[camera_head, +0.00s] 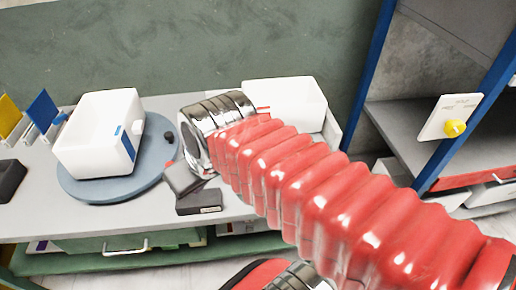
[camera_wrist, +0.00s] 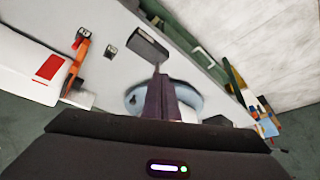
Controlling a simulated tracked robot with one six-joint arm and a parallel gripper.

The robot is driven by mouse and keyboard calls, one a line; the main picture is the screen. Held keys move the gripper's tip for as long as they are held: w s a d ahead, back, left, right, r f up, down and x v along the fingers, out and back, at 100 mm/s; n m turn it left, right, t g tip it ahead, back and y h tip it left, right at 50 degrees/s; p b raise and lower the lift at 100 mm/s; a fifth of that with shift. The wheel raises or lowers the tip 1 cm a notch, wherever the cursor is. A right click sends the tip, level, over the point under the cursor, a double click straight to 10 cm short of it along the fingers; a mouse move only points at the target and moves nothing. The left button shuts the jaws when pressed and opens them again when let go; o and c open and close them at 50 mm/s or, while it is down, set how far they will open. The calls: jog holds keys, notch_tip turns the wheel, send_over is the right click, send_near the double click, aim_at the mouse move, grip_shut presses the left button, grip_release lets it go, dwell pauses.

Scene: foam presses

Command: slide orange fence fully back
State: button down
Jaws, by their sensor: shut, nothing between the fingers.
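The orange fence (camera_wrist: 78,66) shows in the wrist view as a narrow orange bar beside a white box with a red label (camera_wrist: 30,68). It lies left of my gripper (camera_wrist: 158,74), apart from the fingers. In the head view my arm hides most of that spot, so how far back the fence sits cannot be told. My gripper is shut and empty; its dark fingers meet in the wrist view. In the head view the gripper (camera_head: 184,180) points down over the table between the two white boxes.
A white bin (camera_head: 92,135) with a blue label stands on a round blue-grey turntable (camera_head: 80,188). A dark block (camera_head: 199,204) lies at the table's front edge. Another white box (camera_head: 290,97) stands behind my arm. A panel with a yellow knob (camera_head: 453,128) is on the right rack.

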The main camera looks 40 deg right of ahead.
jog(key=w+d+f+m+g+y, duration=0.1)
jog(key=w+d+f+m, duration=0.15)
jog(key=w+d, duration=0.45)
jog(key=d+f+m+t, duration=0.1)
jog(key=d+f, duration=0.2)
jog(key=d, duration=0.6)
jog(key=s+d+f+m, duration=0.1)
jog(key=d+f, duration=0.2)
jog(key=d, duration=0.6)
jog(key=d+f+m+t+y, duration=0.1)
jog(key=d+f, duration=0.2)
jog(key=d, duration=0.6)
jog(key=shift+s+d+f+t, duration=0.2)
jog(key=shift+s+f+t, duration=0.05)
jog(key=shift+s+t, duration=0.1)
jog(key=x, duration=0.9)
jog(key=shift+w+a+f, duration=0.1)
jog(key=shift+f, duration=0.1)
jog(key=shift+w+a+f, duration=0.2)
jog(key=shift+w+a, duration=0.75)
jog(key=shift+a, duration=0.2)
jog(key=shift+w+a, duration=0.35)
jog(key=shift+a, duration=0.2)
